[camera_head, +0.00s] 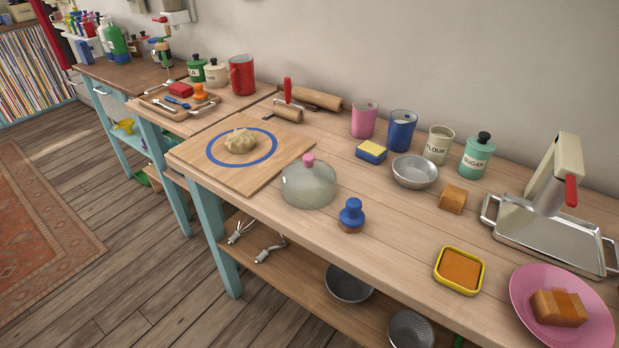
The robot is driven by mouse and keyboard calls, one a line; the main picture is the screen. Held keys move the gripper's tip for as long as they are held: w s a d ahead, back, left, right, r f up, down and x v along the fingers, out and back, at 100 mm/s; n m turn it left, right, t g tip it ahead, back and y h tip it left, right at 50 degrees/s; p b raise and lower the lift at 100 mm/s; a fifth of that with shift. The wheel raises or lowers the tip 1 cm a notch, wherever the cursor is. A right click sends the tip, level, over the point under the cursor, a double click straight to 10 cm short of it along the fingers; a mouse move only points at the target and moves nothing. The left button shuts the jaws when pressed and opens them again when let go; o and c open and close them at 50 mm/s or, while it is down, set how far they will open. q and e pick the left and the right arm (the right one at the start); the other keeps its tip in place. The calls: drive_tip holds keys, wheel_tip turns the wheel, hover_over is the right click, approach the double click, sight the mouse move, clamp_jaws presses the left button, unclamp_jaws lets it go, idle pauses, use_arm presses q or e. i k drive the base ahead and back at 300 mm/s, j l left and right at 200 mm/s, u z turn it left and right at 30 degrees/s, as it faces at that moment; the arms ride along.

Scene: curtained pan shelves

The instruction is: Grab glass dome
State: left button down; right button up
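The glass dome (308,187) is clear with a pink knob on top. It stands upright on the wooden table near its front edge, just right of the wooden board (193,151). Its front rim is close to the table edge. Neither of my grippers is in view.
A blue stamp (351,213) stands right of the dome. A dough lump (241,141) lies in the board's blue ring. A yellow-blue sponge (371,151) and metal bowl (414,172) are behind the dome. A pink plate (524,299) is at the far right. Bare tabletop (400,235) lies between.

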sight(308, 183)
drive_tip(key=i+j, duration=0.1)
drive_tip(key=j, duration=0.25)
drive_tip(key=i+j, duration=0.15)
drive_tip(key=j, duration=0.15)
drive_tip(key=i+j, duration=0.1)
drive_tip(key=j, duration=0.25)
drive_tip(key=i+j, duration=0.1)
drive_tip(key=j, duration=0.2)
drive_tip(key=z, duration=1.6)
